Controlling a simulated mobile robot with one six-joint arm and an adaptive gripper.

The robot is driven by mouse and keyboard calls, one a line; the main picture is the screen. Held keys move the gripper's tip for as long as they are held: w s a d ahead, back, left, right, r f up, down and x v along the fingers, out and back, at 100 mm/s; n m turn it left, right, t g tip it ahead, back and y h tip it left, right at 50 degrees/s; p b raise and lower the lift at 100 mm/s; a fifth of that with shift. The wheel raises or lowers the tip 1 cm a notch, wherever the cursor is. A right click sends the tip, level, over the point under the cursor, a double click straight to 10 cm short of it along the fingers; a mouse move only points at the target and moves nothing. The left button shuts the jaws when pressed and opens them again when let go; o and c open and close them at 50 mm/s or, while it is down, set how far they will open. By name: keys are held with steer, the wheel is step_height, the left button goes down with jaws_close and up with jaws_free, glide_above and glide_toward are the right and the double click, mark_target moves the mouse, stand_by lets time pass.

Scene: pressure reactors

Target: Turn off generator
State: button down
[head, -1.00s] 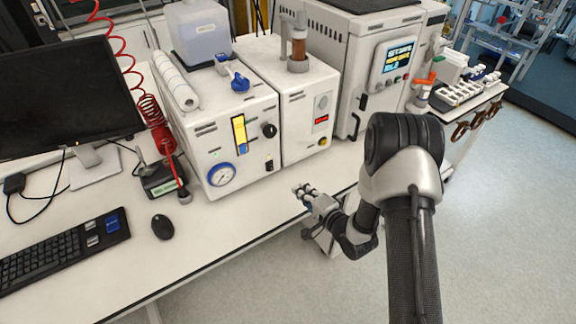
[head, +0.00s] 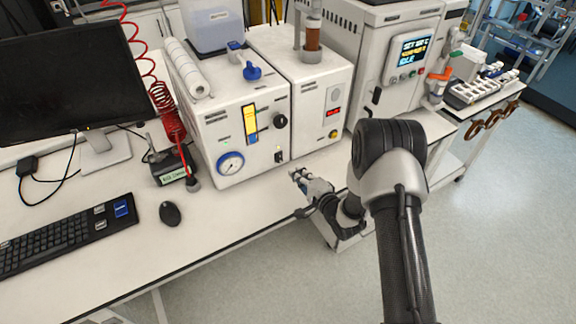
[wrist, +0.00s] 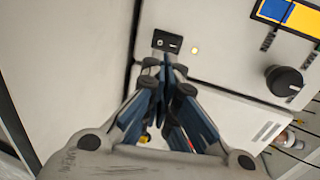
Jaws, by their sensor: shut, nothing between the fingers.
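The likely generator is a white box (head: 217,125) on the bench with a round gauge, a yellow-and-blue tube and a black knob; no label on it is readable. Its small black rocker switch (head: 278,156) sits low on the front, at right. The switch (wrist: 167,41) also shows in the wrist view, beside a small lit yellow lamp (wrist: 194,50). My gripper (head: 296,174) is shut and empty in front of the box's lower right. In the wrist view its fingertips (wrist: 165,66) lie just below the switch; I cannot tell whether they touch.
A second white box (head: 325,100) with a red display stands to the right, then a larger unit with a screen (head: 408,55). A mouse (head: 170,213), keyboard (head: 65,240) and monitor (head: 75,80) are at left. The bench front before the box is clear.

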mark_target(280, 158)
steer(key=b+x, duration=0.1)
steer(key=x, duration=0.6)
steer(key=shift+b, duration=0.3)
